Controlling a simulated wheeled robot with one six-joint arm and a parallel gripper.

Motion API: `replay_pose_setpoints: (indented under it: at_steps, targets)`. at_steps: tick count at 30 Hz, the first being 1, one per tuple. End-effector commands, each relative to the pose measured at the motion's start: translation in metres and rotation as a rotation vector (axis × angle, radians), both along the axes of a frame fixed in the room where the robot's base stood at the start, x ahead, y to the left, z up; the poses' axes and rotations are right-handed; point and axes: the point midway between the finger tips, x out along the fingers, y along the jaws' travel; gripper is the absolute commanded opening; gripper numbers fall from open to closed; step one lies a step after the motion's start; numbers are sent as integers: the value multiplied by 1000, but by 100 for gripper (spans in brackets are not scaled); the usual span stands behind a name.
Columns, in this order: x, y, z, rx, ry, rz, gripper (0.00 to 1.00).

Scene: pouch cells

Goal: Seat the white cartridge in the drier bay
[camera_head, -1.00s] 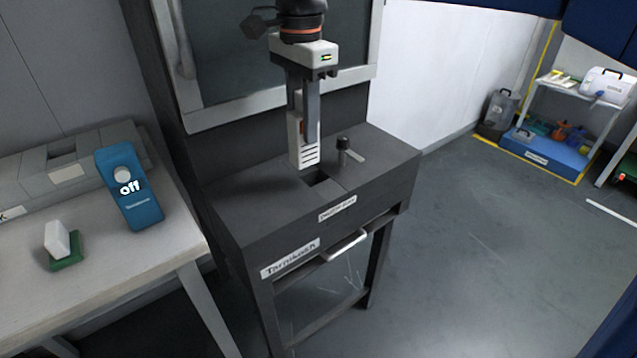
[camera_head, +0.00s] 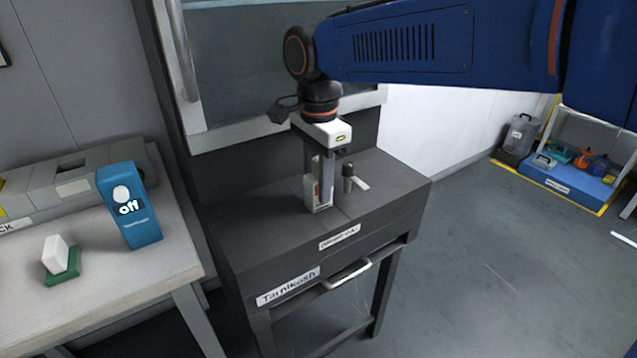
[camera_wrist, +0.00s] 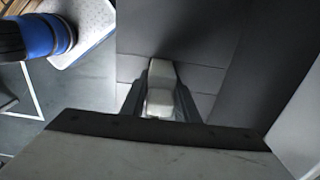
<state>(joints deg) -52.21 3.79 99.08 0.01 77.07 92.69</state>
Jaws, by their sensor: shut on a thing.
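The white cartridge (camera_head: 324,196) stands upright between the fingers of my gripper (camera_head: 319,188), which is shut on it. Its lower part is sunk in the slot of the drier bay in the dark bench top (camera_head: 270,225), and the slot opening is hidden by the cartridge. How deep it sits on the floor of the bay cannot be seen. In the wrist view the pale cartridge (camera_wrist: 160,92) shows between the two dark fingers, above the grey bench top.
A small lever (camera_head: 349,178) stands close to the right of the cartridge. A cabinet window (camera_head: 240,70) rises behind.

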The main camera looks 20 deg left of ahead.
Motion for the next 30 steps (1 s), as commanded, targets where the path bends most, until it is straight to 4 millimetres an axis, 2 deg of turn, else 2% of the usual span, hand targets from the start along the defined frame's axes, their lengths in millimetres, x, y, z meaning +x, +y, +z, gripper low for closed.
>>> replay_pose_setpoints:
  at_steps: [19,20,22,30]
  targets:
    - [0,0,-12,0,0,0,0]
    - [0,0,-12,-1,1,0,30]
    - [0,0,-12,-1,1,0,47]
    - [0,0,-12,-1,1,0,47]
